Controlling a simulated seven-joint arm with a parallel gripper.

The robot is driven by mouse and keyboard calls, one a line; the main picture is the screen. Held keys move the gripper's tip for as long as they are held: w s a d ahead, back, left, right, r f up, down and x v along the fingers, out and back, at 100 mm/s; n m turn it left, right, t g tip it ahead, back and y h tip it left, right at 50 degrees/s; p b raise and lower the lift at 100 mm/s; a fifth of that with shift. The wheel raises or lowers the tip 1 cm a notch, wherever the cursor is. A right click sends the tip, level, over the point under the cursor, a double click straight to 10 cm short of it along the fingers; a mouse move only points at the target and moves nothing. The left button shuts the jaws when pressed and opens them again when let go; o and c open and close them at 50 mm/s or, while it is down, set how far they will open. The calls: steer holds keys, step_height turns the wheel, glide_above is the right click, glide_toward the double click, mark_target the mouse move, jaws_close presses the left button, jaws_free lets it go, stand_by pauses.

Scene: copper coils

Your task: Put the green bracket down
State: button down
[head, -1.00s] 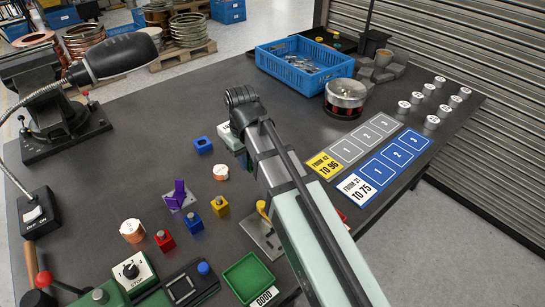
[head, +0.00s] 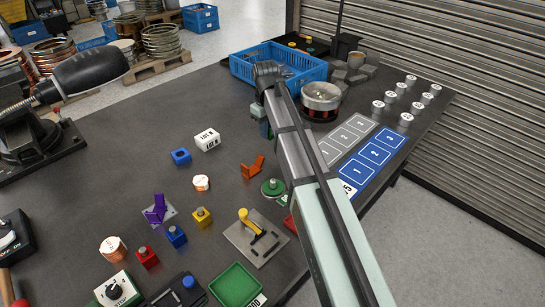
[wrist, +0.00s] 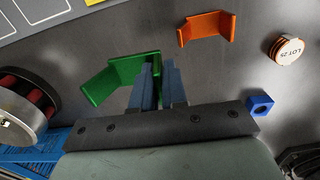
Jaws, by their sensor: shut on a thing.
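The green bracket (wrist: 120,77) is an angled plate seen in the wrist view, pinched at its right part by my gripper (wrist: 160,68). The two blue-grey fingers are shut on it. The wrist view shows the dark table top behind it; I cannot tell how high it is held. In the head view my gripper (head: 266,130) is left of the round metal-topped device and in front of the blue crate. My own arm mostly hides the bracket there.
An orange bracket (head: 253,167) stands on the table, also seen in the wrist view (wrist: 206,27). A blue crate (head: 240,70) and a round device (head: 321,100) stand near my gripper. A white box (head: 207,139) and blue block (head: 181,156) are to its left, with bare table between.

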mark_target(267, 160)
steer(key=shift+f+n, duration=0.25)
steer(key=shift+n, duration=0.05)
steer(key=shift+f, duration=4.75)
steer(key=shift+f, duration=0.1)
steer(key=c, duration=1.4)
jaws_free()
steer(key=shift+c, duration=0.2)
step_height(267, 160, up, 12)
steer(key=shift+r, duration=0.15)
